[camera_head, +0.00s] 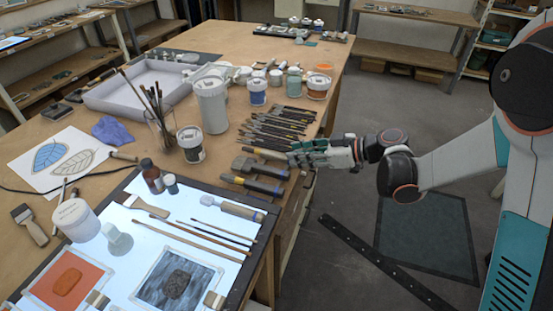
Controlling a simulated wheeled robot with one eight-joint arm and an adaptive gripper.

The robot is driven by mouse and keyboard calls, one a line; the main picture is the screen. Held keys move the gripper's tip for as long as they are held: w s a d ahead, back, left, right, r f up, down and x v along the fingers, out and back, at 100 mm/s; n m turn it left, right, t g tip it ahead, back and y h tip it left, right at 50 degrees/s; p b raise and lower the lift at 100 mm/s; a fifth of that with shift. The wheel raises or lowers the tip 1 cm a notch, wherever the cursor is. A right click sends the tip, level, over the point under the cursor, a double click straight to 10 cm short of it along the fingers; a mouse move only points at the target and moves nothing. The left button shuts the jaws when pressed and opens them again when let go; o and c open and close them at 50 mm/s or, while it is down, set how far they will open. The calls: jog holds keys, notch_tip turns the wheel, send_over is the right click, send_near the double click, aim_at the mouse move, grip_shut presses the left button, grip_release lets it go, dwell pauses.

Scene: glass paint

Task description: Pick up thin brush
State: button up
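Several thin brushes lie side by side on the lit white panel at the front of the table: a long brown-handled one (188,241), a darker one (212,236) and a shorter one (222,230). I cannot tell which one the task names. More brushes (153,97) stand upright in a glass jar (163,130). My gripper (292,158) is at the table's right edge, beyond the panel, pointing left over the ends of the laid-out tools. It is apart from the brushes on the panel. Its fingers are too small and overlapped to show whether they are open.
A row of dark-handled tools (275,127) and wide brushes (258,167) lie along the right edge near my gripper. A glass-handled tool (232,208), a flat brush (146,206), a white jar (76,220) and two painted tiles share the panel (130,265). Tall containers (212,103) stand behind.

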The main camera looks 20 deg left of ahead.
aim_at(278, 155)
jog(key=shift+r+b+x, duration=0.15)
jog(key=shift+b+x, duration=0.4)
jog(key=shift+x, duration=0.95)
jog(key=shift+r+b+x, duration=0.15)
jog(key=shift+b+x, duration=0.4)
jog(key=shift+x, duration=0.9)
jog(key=shift+s+a, duration=0.1)
jog(key=shift+a, duration=0.05)
jog(key=shift+c, duration=0.3)
grip_shut()
